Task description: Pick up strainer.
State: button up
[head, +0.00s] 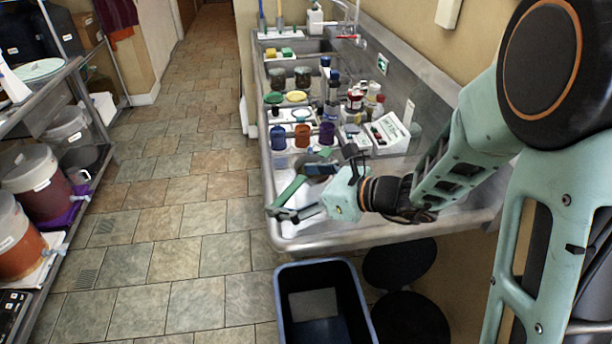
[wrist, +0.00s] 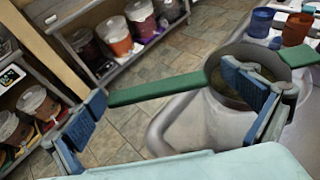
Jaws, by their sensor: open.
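The strainer has a long green handle (head: 291,188) and a dark round bowl. It lies at the near left part of the steel sink unit, and the bowl is partly hidden by my gripper in the head view. In the wrist view the green handle (wrist: 160,88) runs left from the grey-rimmed bowl, with a short green tab (wrist: 301,53) on the far side. My gripper (wrist: 164,86) is open, its blue-padded fingers wide apart. The handle shows between them, and the right finger overlaps the bowl. I cannot tell whether they touch. My gripper (head: 289,192) also shows in the head view.
Blue, orange and purple cups (head: 302,136) stand just behind, with jars and a white box (head: 390,131) beyond. A dark bin (head: 322,300) stands on the floor below the sink's front edge. Shelves with buckets (head: 38,182) line the left. The tiled floor between is clear.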

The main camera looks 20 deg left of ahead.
jog(key=c, duration=0.9)
jog(key=shift+r, duration=0.1)
jog(key=shift+c, duration=0.2)
